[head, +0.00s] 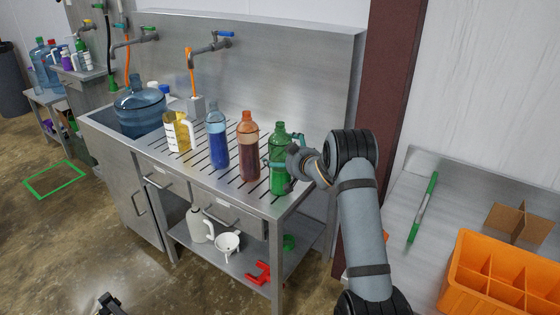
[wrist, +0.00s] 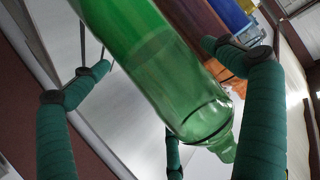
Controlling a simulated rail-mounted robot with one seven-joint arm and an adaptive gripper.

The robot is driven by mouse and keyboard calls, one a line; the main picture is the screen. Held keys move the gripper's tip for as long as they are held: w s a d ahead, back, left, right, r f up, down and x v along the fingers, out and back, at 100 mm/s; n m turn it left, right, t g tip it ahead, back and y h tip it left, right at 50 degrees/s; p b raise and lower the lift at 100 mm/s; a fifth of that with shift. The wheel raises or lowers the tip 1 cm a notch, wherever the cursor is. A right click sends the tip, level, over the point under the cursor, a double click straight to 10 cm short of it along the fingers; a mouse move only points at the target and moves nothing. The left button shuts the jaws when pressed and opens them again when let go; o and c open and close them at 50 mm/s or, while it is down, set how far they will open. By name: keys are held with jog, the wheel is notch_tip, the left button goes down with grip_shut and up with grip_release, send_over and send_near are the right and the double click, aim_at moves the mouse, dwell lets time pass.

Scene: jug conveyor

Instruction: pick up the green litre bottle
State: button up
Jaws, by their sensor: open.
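The green litre bottle (head: 279,170) stands upright at the right end of the slatted steel counter, with dark green liquid in its lower part. My gripper (head: 284,172) is at its right side, and the bottle and wrist partly hide the fingers. In the wrist view the bottle (wrist: 165,70) runs slantwise between the spread teal fingers of my gripper (wrist: 158,60). The gripper is open. I cannot tell whether any finger touches the bottle.
A brown-orange bottle (head: 248,148) stands just left of the green one, then a blue bottle (head: 217,138) and a yellow-labelled jug (head: 178,132). A big blue water jug (head: 140,110) is in the sink. An orange divided crate (head: 500,275) sits on the right bench.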

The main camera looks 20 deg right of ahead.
jog(key=shift+w+f, duration=0.1)
jog(key=shift+w, duration=0.1)
jog(key=shift+c, duration=0.8)
jog(key=c, duration=1.4)
